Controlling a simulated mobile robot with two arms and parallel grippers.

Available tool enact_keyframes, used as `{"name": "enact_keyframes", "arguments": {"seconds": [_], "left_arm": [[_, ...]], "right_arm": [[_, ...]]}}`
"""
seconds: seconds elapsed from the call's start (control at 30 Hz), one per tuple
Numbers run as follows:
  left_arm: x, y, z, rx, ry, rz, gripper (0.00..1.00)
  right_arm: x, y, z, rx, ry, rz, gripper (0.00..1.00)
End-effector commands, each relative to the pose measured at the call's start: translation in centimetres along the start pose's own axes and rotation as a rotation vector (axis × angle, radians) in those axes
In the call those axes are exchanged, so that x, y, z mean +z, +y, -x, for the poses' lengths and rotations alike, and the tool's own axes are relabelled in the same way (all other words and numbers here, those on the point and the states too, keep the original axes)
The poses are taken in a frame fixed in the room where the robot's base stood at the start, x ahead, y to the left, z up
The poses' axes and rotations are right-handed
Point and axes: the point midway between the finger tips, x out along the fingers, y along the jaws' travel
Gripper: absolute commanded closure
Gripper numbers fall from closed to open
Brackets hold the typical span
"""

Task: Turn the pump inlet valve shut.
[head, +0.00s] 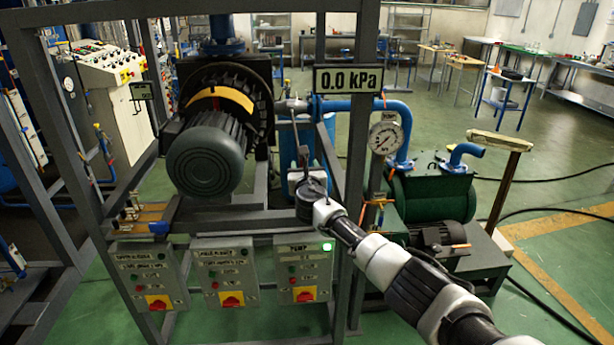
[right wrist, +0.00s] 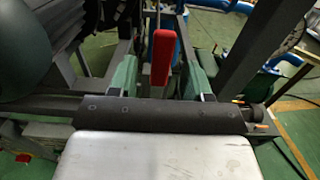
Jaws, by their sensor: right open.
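A red valve handle (right wrist: 163,48) shows in the right wrist view, standing up between the two green fingers of my right gripper (right wrist: 159,66). The fingers are apart, with a visible gap on each side of the handle. In the head view my right arm comes in from the lower right, and its gripper (head: 306,176) is at the blue pipework beside the frame post. The handle is hard to make out there, and my gripper partly hides the valve. My left gripper is not in view.
A grey steel frame post (head: 352,150) stands close to the right of my gripper. A large motor (head: 206,155) is to the left. A pressure gauge (head: 384,138) and a sign (head: 348,79) reading 0.0 kPa are nearby. The pump box (head: 304,268) below shows a green light.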

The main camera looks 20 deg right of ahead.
Motion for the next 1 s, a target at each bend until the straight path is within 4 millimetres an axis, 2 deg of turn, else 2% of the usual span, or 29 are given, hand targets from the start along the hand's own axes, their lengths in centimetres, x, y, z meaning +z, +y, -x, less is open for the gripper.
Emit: {"name": "enact_keyframes", "arguments": {"seconds": [0.17,0.5,0.7,1.0], "left_arm": [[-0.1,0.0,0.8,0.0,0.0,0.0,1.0],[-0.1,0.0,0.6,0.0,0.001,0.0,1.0],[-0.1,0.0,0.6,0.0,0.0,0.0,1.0],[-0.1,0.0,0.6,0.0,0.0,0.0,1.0]], "right_arm": [[0.0,0.0,2.3,0.002,0.0,0.0,0.51],[-0.3,0.0,6.4,0.001,0.0,0.002,0.51],[-0.2,0.0,7.5,0.0,0.001,0.004,0.51],[-0.2,0.0,7.6,0.0,0.001,0.003,0.51]]}}
